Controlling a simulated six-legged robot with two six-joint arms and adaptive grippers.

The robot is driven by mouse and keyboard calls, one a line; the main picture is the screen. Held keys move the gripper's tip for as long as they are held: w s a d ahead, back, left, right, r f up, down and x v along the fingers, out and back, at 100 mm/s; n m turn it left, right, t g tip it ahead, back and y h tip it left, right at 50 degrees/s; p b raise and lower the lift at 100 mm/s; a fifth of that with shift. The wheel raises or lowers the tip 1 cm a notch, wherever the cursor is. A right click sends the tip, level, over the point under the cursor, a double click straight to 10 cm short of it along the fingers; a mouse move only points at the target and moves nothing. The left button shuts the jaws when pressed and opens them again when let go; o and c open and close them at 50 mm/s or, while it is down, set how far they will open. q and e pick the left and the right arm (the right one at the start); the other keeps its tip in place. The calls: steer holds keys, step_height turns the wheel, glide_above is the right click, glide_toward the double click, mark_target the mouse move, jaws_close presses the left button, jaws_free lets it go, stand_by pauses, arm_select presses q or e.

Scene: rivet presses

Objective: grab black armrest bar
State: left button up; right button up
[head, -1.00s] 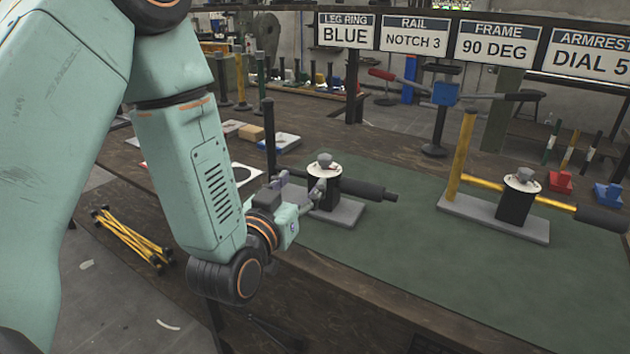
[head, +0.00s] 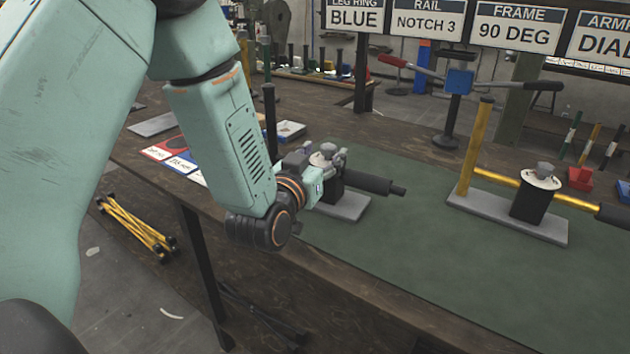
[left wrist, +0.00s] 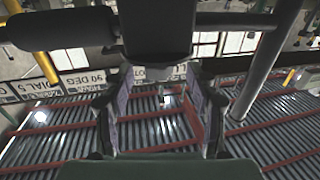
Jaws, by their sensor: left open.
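The black armrest bar (head: 367,184) lies level through a press with a round white top (head: 328,158) on a grey base plate (head: 347,207). Its thick padded end points right, and a black upright post (head: 270,128) stands at its left end. My left gripper (head: 308,158) is open beside the press and hides part of it and the bar's middle. In the left wrist view the two fingers (left wrist: 158,104) are apart with nothing gripped. The bar's padded end (left wrist: 60,28) and the dark press block (left wrist: 155,32) show above them. My right gripper is not in view.
A second press (head: 537,193) with a yellow frame stands to the right on the green mat (head: 430,250). Signs (head: 430,20) hang above the bench. Crossed yellow bars (head: 137,230) lie at lower left.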

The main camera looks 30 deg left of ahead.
arm_select(q)
steer(key=shift+w+d+r, duration=0.2)
steer(key=shift+w, duration=0.25)
steer(key=shift+w+a+f, duration=0.1)
steer(key=shift+w, duration=0.05)
steer(key=shift+c, duration=0.4)
steer(key=c, duration=0.4)
jaws_close()
